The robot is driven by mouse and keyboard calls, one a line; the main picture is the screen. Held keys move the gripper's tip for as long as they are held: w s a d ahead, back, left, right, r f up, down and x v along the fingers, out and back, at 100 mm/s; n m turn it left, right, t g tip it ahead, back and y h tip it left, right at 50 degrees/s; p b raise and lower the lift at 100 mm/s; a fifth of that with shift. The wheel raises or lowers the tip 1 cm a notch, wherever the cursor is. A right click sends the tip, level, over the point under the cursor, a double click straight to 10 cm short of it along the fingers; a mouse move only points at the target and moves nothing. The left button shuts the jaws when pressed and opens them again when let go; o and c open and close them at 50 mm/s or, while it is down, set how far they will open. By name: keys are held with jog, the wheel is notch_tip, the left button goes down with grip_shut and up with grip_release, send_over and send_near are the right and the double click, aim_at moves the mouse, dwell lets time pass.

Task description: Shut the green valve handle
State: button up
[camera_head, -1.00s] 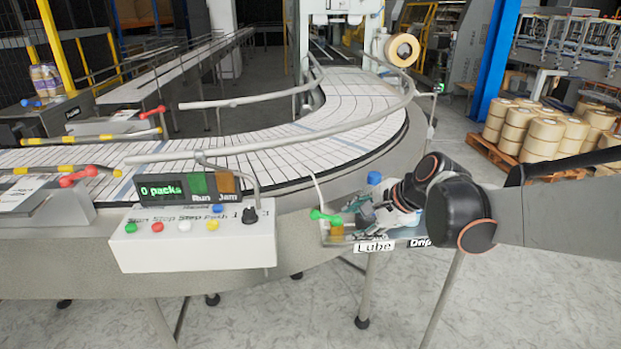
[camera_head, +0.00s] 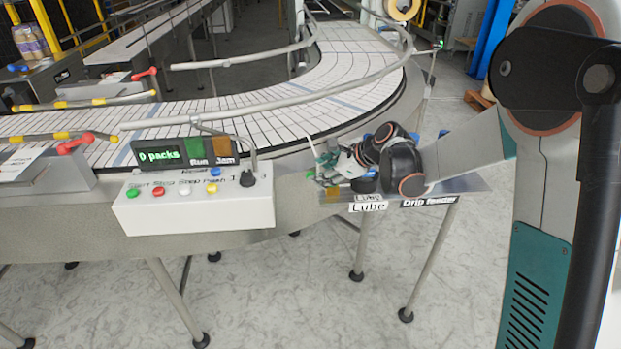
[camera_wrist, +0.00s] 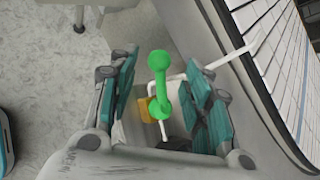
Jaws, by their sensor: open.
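The green valve handle (camera_wrist: 158,85) shows in the wrist view as a bar with a rounded knob at each end. It lies between the two open fingers of my gripper (camera_wrist: 160,95), with a gap on each side. In the head view my gripper (camera_head: 335,162) is low over the shelf labelled "Lube" and "Drip feeder" (camera_head: 468,184). There the green handle (camera_head: 313,173) shows only in part beside the fingers; the rest is hidden. A brass-coloured block (camera_wrist: 147,108) sits under the handle in the wrist view.
A white tube (camera_wrist: 245,45) runs from the valve toward the curved conveyor (camera_head: 350,90). A control box with coloured buttons (camera_head: 190,212) stands left of the shelf. A metal guide rail (camera_head: 290,98) curves above the belt. Open floor lies below.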

jog(key=x, duration=0.6)
jog(key=shift+w+a+f+b, duration=0.1)
jog(key=shift+b, duration=0.3)
grip_shut()
